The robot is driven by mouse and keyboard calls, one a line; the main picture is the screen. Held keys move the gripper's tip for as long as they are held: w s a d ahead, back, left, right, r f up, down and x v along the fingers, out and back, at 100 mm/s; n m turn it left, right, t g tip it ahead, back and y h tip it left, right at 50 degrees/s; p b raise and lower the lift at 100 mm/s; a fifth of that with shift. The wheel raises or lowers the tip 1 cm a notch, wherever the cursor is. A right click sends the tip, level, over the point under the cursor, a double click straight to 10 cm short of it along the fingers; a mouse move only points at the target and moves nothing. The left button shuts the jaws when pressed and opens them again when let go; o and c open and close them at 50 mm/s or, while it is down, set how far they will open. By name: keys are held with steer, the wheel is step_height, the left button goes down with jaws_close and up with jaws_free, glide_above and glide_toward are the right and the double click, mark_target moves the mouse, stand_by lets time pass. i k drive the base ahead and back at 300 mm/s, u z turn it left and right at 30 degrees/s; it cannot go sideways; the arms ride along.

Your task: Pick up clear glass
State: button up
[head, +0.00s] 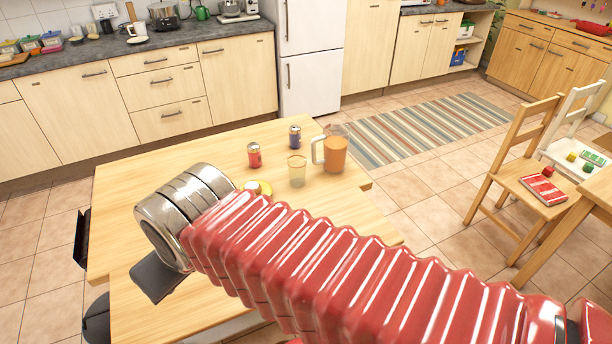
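The clear glass (297,171) stands upright on the wooden table, between a red can and a jug. It looks empty or nearly so. My red ribbed arm crosses the table from the lower right, ending in a silver wrist. A dark flat part of my gripper (158,276) shows below the wrist, over the table's left part. My gripper is left of and nearer than the glass, well apart from it. Its fingertips are not clearly visible, so its opening cannot be told.
A jug of orange drink (335,152) stands close right of the glass. A red can (254,155) and a dark blue can (295,136) stand behind it. A yellowish round item (262,188) is partly hidden by my arm. The table's back left (150,170) is clear.

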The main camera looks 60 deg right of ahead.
mark_target(296, 161)
steer(key=k, duration=0.3)
steer(key=z, duration=1.15)
steer(key=i, duration=0.25)
steer(key=z, duration=0.2)
